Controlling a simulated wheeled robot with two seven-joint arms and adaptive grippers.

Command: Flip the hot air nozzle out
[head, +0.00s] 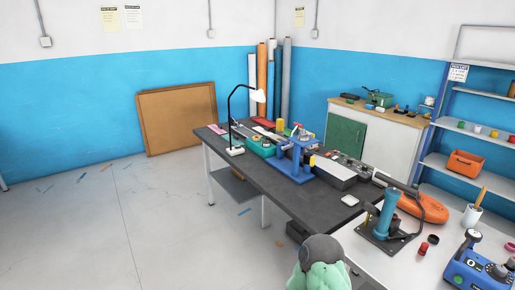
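A blue bench machine (296,158) stands on the dark workbench (262,178), a little right of the middle of the head view. It has a blue upright and base with small dark and metal parts, and a green unit (262,147) sits beside it on the left. The hot air nozzle is too small to make out among these parts, so I cannot tell its position. Neither of my grippers is in the head view.
A desk lamp (235,151) stands on the bench's left edge. A light table (410,262) at the right bears a teal pump (386,213), an orange roll (424,207) and a blue device (475,268). A green, grey-topped object (322,265) is at the bottom. The left floor is open.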

